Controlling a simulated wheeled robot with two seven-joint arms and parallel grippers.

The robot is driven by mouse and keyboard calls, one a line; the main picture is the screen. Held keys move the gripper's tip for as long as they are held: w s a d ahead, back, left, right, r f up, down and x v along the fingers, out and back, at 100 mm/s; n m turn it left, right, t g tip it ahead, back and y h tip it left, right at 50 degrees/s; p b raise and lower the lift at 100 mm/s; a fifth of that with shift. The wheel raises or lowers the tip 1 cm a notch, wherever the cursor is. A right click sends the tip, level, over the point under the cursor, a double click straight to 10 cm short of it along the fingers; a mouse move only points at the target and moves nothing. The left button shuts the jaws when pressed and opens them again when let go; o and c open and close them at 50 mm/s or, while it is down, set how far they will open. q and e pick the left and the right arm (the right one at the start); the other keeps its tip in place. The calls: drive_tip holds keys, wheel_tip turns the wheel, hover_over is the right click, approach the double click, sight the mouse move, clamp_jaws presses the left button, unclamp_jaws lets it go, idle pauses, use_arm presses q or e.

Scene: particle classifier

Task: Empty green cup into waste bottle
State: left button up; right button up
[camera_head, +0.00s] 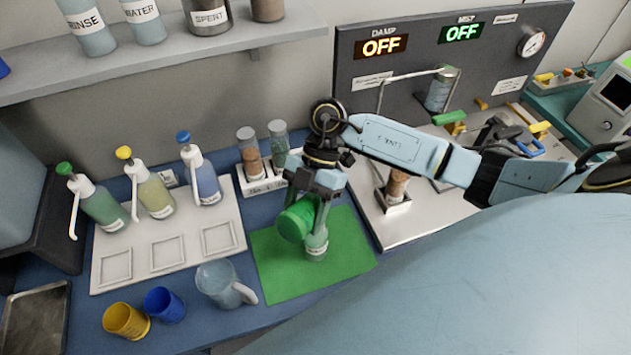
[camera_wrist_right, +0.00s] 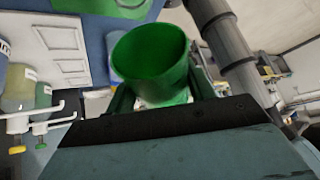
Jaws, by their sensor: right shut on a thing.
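The green cup (camera_head: 295,223) is held in my right gripper (camera_head: 312,208), which is shut on it above the green mat. The cup is tilted in the head view, and its open mouth shows in the wrist view (camera_wrist_right: 150,60). I cannot make out any contents. A clear bottle (camera_head: 317,246) with a pale label stands on the mat just below and right of the cup. Its label is too small to read, and my gripper hides its upper part. I cannot tell whether cup and bottle touch. My left gripper is not in view.
The green mat (camera_head: 272,281) lies on the blue bench. A clear jug (camera_head: 217,282), a blue cup (camera_head: 165,305) and a yellow cup (camera_head: 126,321) stand left of it. A white tray (camera_head: 133,277) holds pump bottles. A rack with two vials (camera_head: 262,184) stands behind. A shelf holds bottles, one marked SPENT (camera_head: 208,18).

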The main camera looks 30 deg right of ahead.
drive_tip(key=shift+w+d+r+g+y, duration=0.15)
drive_tip(key=shift+d+g+y, duration=0.15)
drive_tip(key=shift+y, duration=0.3)
drive_tip(key=shift+w+d+r+g+y, duration=0.15)
drive_tip(key=shift+d+g+y, duration=0.1)
drive_tip(key=shift+y, duration=0.35)
idle(1.6)
drive_tip(key=shift+w+d+r+g+y+b, duration=0.15)
drive_tip(key=shift+d+g+y+b, duration=0.45)
drive_tip(key=shift+y+b, duration=0.55)
idle(1.7)
idle(0.8)
drive_tip(key=shift+a+r+t+p, duration=0.15)
drive_tip(key=shift+t+p, duration=0.1)
drive_tip(key=shift+p, duration=0.15)
drive_tip(key=h, duration=0.1)
drive_tip(key=a+h+p, duration=0.1)
drive_tip(key=t+h, duration=0.1)
drive_tip(key=shift+s+a+f+p, duration=0.2)
drive_tip(key=shift+s+a+p, duration=0.05)
drive_tip(key=shift+s+p, duration=0.1)
drive_tip(key=shift+a+f+t+h, duration=0.15)
drive_tip(key=shift+f+t+h, duration=0.15)
drive_tip(key=shift+h, duration=0.15)
drive_tip(key=shift+f, duration=0.1)
